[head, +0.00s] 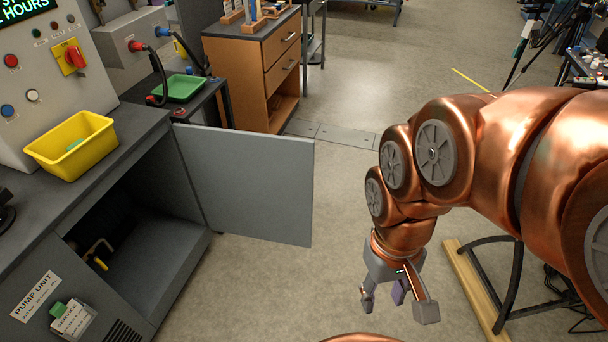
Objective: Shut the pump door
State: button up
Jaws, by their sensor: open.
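The pump door (248,180) is a flat grey panel that stands wide open. It swings out to the right from the far side of the cabinet opening. The grey pump unit cabinet (62,305) is at the left, with a "PUMP UNIT" label on its front. Its dark inside shows, with a small yellow-handled part (98,258) in it. My gripper (398,312) hangs over the floor, right of the door's free edge and nearer to me. It is open, empty and apart from the door.
A yellow bin (72,146) sits on the cabinet top, and a green tray (182,88) stands behind it. A wooden drawer unit (250,70) is beyond the door. A black-framed stand with a wooden foot (470,290) is at the right. The floor between door and gripper is clear.

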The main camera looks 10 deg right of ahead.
aim_at(253, 185)
jog(key=z, duration=0.85)
jog(key=i, duration=4.15)
jog(key=u, duration=4.4)
jog(key=i, duration=0.95)
jog(key=z, duration=0.1)
